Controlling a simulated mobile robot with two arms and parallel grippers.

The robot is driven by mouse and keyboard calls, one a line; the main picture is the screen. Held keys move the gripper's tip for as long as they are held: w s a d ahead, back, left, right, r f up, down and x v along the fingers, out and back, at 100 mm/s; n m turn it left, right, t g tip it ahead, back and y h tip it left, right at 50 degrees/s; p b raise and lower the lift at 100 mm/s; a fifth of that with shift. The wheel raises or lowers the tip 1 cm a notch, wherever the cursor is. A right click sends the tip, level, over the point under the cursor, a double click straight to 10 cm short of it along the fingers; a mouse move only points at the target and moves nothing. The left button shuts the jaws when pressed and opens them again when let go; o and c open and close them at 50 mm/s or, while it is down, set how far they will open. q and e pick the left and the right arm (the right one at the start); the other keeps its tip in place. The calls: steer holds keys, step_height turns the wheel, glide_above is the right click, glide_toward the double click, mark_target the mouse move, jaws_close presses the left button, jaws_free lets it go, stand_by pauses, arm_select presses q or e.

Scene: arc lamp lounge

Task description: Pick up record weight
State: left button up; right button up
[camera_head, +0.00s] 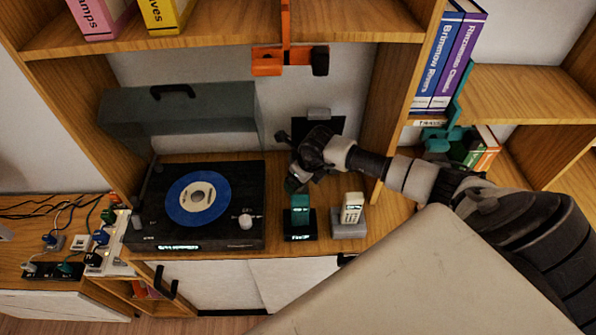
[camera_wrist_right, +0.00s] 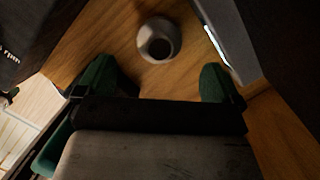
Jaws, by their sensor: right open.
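A small grey round piece with a dark hole in its top, which looks like the record weight (camera_wrist_right: 158,40), stands on the wooden shelf in the right wrist view. My right gripper (camera_wrist_right: 158,68) is open, with its two green fingertips apart. The piece lies just beyond the fingertips, roughly centred between them, and nothing is held. In the head view my right gripper (camera_head: 296,180) is over the shelf just right of the record player (camera_head: 150,215). I cannot make out the grey piece there; the gripper may hide it. My left gripper is not in view.
The player carries a blue record (camera_head: 198,198) and has a raised grey lid (camera_head: 190,115). A dark dock (camera_head: 299,228) and a pale handset (camera_head: 352,207) stand close in front of the gripper. A wooden upright (camera_head: 395,120) rises to the right. An orange fixture (camera_head: 285,62) hangs above.

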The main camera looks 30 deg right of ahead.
steer(key=b+x, duration=0.4)
steer(key=x, duration=0.2)
steer(key=shift+s+b, duration=0.1)
steer(key=shift+b, duration=0.3)
steer(key=shift+w+a+f+b, duration=0.1)
steer(key=shift+w+f+b, duration=0.15)
steer(key=shift+f+b, duration=0.1)
steer(key=shift+r, duration=0.15)
steer(key=c, duration=1.1)
